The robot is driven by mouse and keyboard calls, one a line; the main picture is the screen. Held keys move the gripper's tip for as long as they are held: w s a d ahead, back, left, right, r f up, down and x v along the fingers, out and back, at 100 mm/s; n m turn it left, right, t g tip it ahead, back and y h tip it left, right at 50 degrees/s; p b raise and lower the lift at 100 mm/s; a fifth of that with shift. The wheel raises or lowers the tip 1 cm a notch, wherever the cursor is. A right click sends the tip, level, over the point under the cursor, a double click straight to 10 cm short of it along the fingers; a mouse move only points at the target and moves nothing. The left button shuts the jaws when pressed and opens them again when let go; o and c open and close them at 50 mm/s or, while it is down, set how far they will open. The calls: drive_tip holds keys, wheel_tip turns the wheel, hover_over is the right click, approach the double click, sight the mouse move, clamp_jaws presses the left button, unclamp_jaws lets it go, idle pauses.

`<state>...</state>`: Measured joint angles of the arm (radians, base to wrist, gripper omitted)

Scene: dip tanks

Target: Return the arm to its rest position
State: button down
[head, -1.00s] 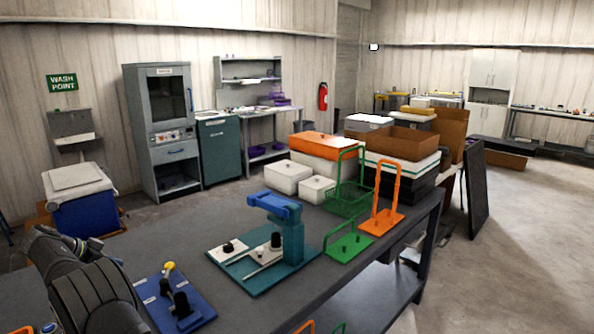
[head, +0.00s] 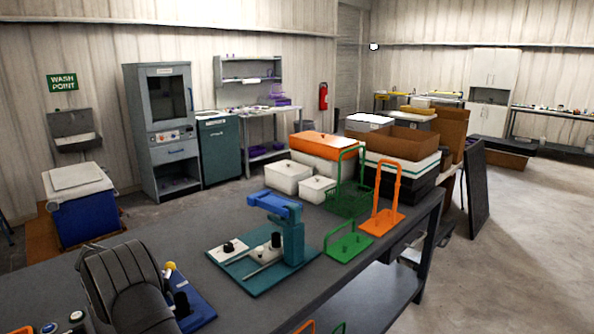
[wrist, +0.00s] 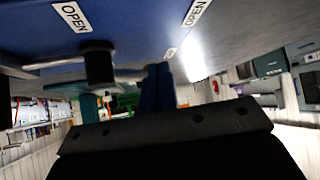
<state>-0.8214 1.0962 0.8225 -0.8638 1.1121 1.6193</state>
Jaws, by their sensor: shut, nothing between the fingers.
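My gripper (wrist: 158,75) shows in the wrist view as two dark blue fingers close together above the dark wrist body, with nothing between them. In the head view only a dark, rounded link of my arm shows at the lower left; the gripper is hidden there. The link partly covers a blue fixture plate (head: 200,312) on the bench. In the wrist view, which looks upside down, a blue surface with OPEN labels (wrist: 115,18) and a black knob (wrist: 98,66) appear close to the fingers.
The teal fixture with a blue clamp arm (head: 292,240) stands mid-bench. Green (head: 348,247) and orange (head: 382,222) hanging racks stand to its right, with white lidded tanks (head: 288,178) behind. Small capped items (head: 77,318) sit at the lower left. Bare bench (head: 165,240) lies behind my arm.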

drive_tip(key=s+n+y, duration=0.1)
drive_tip(key=n, duration=0.1)
drive_tip(key=s+n+y, duration=0.1)
drive_tip(key=n+y, duration=0.1)
drive_tip(key=n, duration=0.1)
drive_tip(key=shift+s+a+t+y, duration=0.2)
drive_tip(key=shift+s+t+y, duration=0.1)
drive_tip(key=shift+s+t, duration=0.1)
drive_tip(key=shift+s+d+n+g+y, duration=0.15)
drive_tip(key=shift+s+n+y, duration=0.45)
drive_tip(key=shift+n+y, duration=0.35)
drive_tip(key=shift+s+d+n+g+y, duration=0.15)
drive_tip(key=shift+s+n+y, duration=0.5)
drive_tip(key=shift+n, duration=0.5)
drive_tip(key=shift+a, duration=0.1)
drive_tip(key=c, duration=2.1)
unclamp_jaws()
